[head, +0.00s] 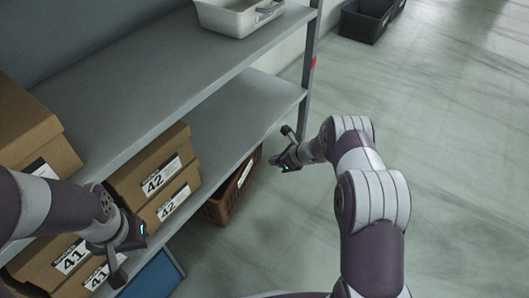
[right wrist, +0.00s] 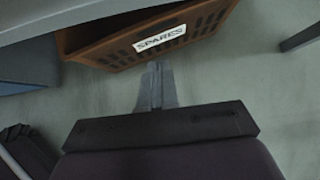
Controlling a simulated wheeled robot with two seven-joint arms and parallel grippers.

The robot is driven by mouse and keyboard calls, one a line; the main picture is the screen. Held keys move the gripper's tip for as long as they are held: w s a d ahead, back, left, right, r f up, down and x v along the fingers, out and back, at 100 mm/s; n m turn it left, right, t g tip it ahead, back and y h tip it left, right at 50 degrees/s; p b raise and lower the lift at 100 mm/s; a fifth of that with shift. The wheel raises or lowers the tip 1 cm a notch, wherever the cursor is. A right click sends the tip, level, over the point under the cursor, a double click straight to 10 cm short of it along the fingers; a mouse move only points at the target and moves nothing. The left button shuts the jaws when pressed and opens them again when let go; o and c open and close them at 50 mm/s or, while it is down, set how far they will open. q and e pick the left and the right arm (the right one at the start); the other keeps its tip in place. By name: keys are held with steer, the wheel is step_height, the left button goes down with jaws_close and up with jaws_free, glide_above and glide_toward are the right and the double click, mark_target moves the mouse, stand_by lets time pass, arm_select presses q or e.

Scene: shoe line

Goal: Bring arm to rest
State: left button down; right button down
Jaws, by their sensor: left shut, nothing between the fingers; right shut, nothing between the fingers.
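My left gripper (head: 132,241) is at the lower left of the head view, in front of the shoe boxes on the lower shelf. It is shut and empty. My right gripper (head: 277,159) is in the middle of the head view, beside the lower shelf's right end, close to a brown crate. It is shut and empty. In the right wrist view its closed fingers (right wrist: 157,88) point towards the crate, and I cannot tell the exact gap. My right arm is bent at the elbow over the open floor.
The brown crate (head: 217,208), labelled SPARES in the right wrist view (right wrist: 100,52), stands under the lower shelf (head: 232,122). Boxes marked 42 (head: 150,172) and 41 stand at left. A light grey tray (head: 225,19) is on the upper shelf.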

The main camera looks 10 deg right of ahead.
steer(key=shift+s+d+r, duration=0.1)
steer(key=shift+s, duration=0.05)
steer(key=s+f+n+g, duration=0.2)
steer(key=s+n+g, duration=0.2)
steer(key=s+n, duration=0.4)
steer(key=s+a+r+n+g+h+p, duration=0.1)
steer(key=s+r+n+h+p, duration=0.3)
steer(key=s+r+n, duration=0.75)
steer(key=s+a+r+n+g+h+p, duration=0.15)
steer(key=s+r+n+p, duration=0.5)
steer(key=s+r, duration=0.8)
steer(key=w+r+n+t+p, duration=0.1)
steer(key=w+r+n+p, duration=0.1)
steer(key=r+p, duration=3.6)
step_height(320, 180, up, 7)
steer(key=shift+w+a+r, duration=0.1)
steer(key=shift+w+a, duration=0.1)
steer(key=shift+w, duration=0.3)
steer(key=shift+h, duration=0.25)
